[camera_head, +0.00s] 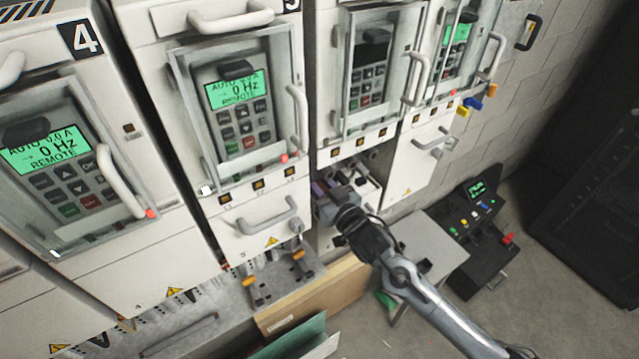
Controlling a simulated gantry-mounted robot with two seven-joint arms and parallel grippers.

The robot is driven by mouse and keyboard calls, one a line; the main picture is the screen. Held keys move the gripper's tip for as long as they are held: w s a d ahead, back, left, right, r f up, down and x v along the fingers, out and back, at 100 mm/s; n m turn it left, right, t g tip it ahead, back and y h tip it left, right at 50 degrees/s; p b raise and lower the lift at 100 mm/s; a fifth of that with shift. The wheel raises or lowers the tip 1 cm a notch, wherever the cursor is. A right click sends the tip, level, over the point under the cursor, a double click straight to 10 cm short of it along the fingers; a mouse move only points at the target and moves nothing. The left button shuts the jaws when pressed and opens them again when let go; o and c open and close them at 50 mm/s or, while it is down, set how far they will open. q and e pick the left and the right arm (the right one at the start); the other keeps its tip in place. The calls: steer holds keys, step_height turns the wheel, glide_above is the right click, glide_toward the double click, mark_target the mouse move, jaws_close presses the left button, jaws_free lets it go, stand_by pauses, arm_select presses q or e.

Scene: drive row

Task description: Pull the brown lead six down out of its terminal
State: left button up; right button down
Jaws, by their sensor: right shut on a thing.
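The drive third from the left has a dark screen (371,53) and an open terminal bay (372,172) below its keypad panel. My right arm comes in from the lower right, and its gripper (330,192) is inside the bay. The gripper is shut on what seems to be the brown lead, at the left side of the bay. The gripper body hides most of the lead and its terminal, so I cannot tell whether the lead is still seated. My left gripper is not in view.
Neighbouring drives with lit green screens (235,89) and protruding handles (268,216) flank the bay. A black control box (480,235) with coloured buttons stands on the floor at right.

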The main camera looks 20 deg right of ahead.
steer(key=shift+f+b, duration=0.65)
steer(key=shift+f, duration=0.6)
steer(key=c, duration=1)
jaws_free()
steer(key=shift+o, duration=0.2)
steer(key=shift+s, duration=0.1)
steer(key=shift+s+d, duration=0.1)
steer(key=shift+s, duration=0.15)
steer(key=b+v, duration=0.2)
steer(key=v, duration=0.8)
